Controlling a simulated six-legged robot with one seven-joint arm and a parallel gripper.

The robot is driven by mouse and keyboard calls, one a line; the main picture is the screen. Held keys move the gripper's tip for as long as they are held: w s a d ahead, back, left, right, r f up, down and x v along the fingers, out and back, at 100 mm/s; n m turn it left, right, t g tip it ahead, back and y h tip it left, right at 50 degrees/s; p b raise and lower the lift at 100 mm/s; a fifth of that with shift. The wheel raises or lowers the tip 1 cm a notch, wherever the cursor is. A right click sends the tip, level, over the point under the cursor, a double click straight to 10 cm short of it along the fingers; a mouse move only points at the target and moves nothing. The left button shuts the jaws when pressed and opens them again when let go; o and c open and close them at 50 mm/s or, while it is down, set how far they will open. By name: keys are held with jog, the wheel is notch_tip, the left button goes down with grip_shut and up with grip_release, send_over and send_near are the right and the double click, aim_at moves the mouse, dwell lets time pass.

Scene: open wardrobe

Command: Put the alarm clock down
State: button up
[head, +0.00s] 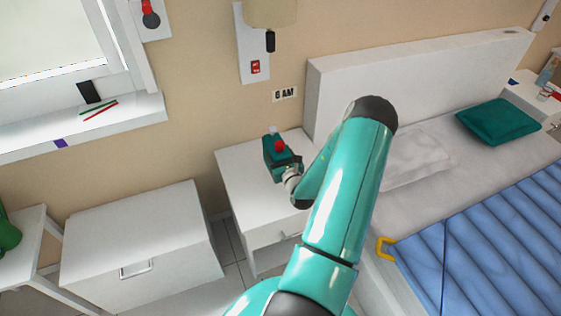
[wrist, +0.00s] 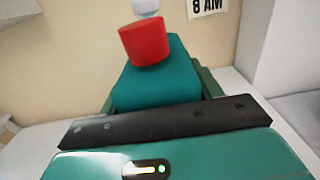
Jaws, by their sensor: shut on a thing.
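What I take to be the alarm clock shows a red cylinder (head: 280,146) and a small pale knob at the teal end of my arm. In the wrist view the red cylinder (wrist: 144,41) stands up from a teal block, with the pale knob beyond it. I cannot tell clearly where the teal of the clock and of my jaws divide. My gripper (head: 280,163) is shut on the clock, over the back part of the white nightstand (head: 240,185). Whether the clock's underside touches the nightstand top is hidden.
A "8 AM" sign (head: 284,94) hangs on the wall behind the nightstand. A bed with a white headboard (head: 400,85) stands to the right. A white cabinet (head: 135,240) stands to the left. The nightstand's visible top is clear around my gripper.

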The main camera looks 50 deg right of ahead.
jog(key=d+f, duration=0.1)
jog(key=w+d+f, duration=0.1)
jog(key=d+f, duration=0.1)
jog(key=f, duration=0.1)
jog(key=shift+w, duration=0.3)
jog(key=shift+d+f, duration=0.15)
jog(key=shift+f, duration=1.5)
jog(key=shift+f, duration=0.1)
jog(key=o, duration=1.5)
jog(key=shift+f, duration=0.1)
